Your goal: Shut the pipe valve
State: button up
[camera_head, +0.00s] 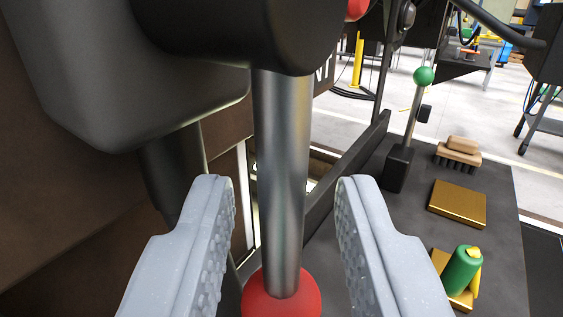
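The valve lever, a shiny metal rod (281,190) with a red ball knob (282,296) at its lower end, hangs down from a dark valve body (245,28). The knob is cut by the lower edge of the view. My gripper (287,200) is open, with one grey ribbed finger on each side of the rod. Gaps show between the rod and both fingers. The inside of the valve is hidden.
A dark bench (408,232) on the right holds a lever with a green ball (424,76), a brush (458,152), a brass block (457,203) and a green cylinder (462,270). A brown wall (60,200) and a large dark housing (110,80) fill the left.

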jog(key=shift+w+d, duration=0.15)
jog(key=shift+w, duration=0.7)
jog(key=shift+c, duration=0.3)
